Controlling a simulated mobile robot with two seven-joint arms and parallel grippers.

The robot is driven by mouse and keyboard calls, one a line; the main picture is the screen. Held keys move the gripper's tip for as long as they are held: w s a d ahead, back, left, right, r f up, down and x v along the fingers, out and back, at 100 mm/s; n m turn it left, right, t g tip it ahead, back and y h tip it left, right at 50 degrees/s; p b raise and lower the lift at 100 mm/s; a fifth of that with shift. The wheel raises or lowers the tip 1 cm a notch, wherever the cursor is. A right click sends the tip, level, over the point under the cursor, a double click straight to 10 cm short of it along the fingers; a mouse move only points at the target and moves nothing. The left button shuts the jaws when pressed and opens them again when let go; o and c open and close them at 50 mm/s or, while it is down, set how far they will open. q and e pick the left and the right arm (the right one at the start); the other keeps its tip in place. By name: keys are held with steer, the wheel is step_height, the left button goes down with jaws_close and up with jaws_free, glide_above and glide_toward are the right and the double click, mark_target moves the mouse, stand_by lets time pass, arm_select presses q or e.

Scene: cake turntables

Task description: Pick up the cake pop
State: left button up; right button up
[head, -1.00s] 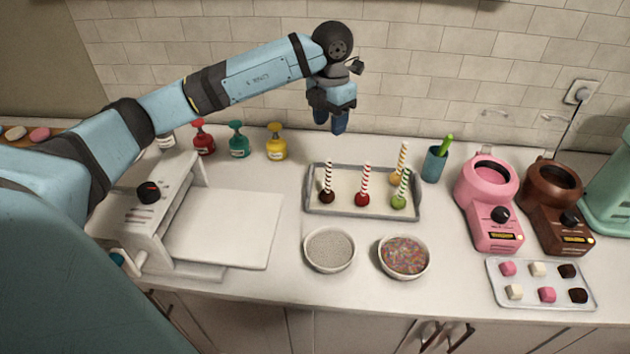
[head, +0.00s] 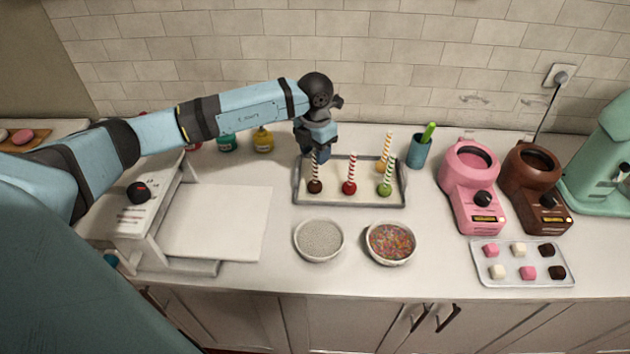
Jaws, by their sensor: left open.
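Several cake pops with striped sticks stand on a grey-rimmed tray (head: 298,192) in the head view. A dark brown cake pop (head: 315,187) is at the front left, a red cake pop (head: 349,187) in the front middle, a green cake pop (head: 384,189) at the front right and an orange-yellow cake pop (head: 380,166) behind the green one. My left gripper (head: 317,156) points down at the tray's back left, close behind the brown pop's stick in the picture. It is open; whether it touches the stick cannot be told. My right gripper is out of view.
Bowls of grey pearls (head: 319,240) and coloured sprinkles (head: 391,242) stand in front of the tray. A teal cup (head: 418,152), a pink melter (head: 471,190) and a brown melter (head: 535,190) stand to the right. A white machine (head: 215,225) and sauce bottles (head: 263,139) are left.

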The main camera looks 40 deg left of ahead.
arm_select(q)
step_height(320, 180, down, 2)
steer(key=shift+f, duration=0.1)
jaws_close()
steer(key=shift+r, duration=0.2)
